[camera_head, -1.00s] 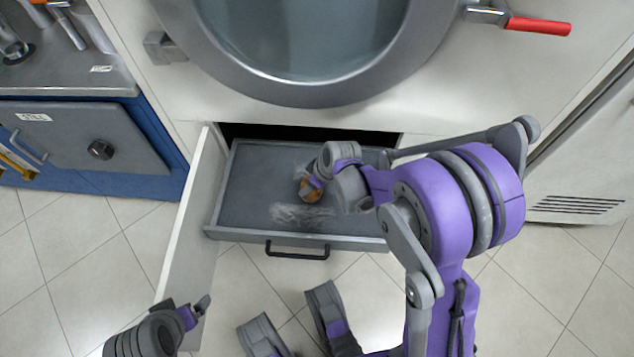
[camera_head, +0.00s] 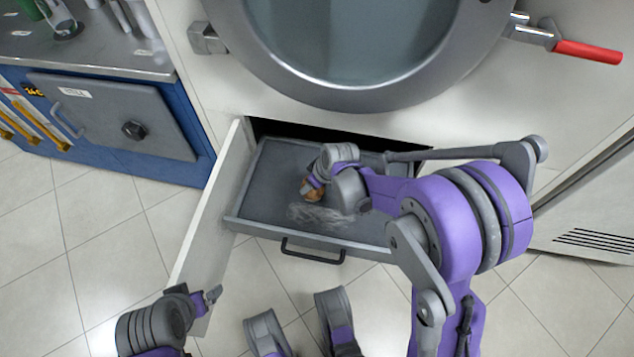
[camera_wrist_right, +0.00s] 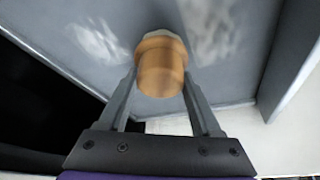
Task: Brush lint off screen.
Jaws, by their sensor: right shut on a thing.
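The screen (camera_head: 270,180) is the dark grey floor of a pulled-out drawer tray below the round door. Whitish lint (camera_head: 320,216) lies on its front middle part. In the right wrist view, pale lint patches (camera_wrist_right: 98,42) show on both sides of the brush. My right gripper (camera_head: 316,184) is over the tray, shut on the orange-brown handle of the brush (camera_wrist_right: 160,72). The brush's pale far end is at the screen; contact cannot be told. My left gripper (camera_head: 210,297) is low at the left, by the open white panel's near end; its jaw opening is unclear.
The white panel (camera_head: 208,220) stands open left of the tray. The tray's black handle (camera_head: 313,251) faces the tiled floor. The big round door (camera_head: 375,85) with a red-handled lever (camera_head: 588,52) is above. A blue cabinet (camera_head: 125,130) stands at the left.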

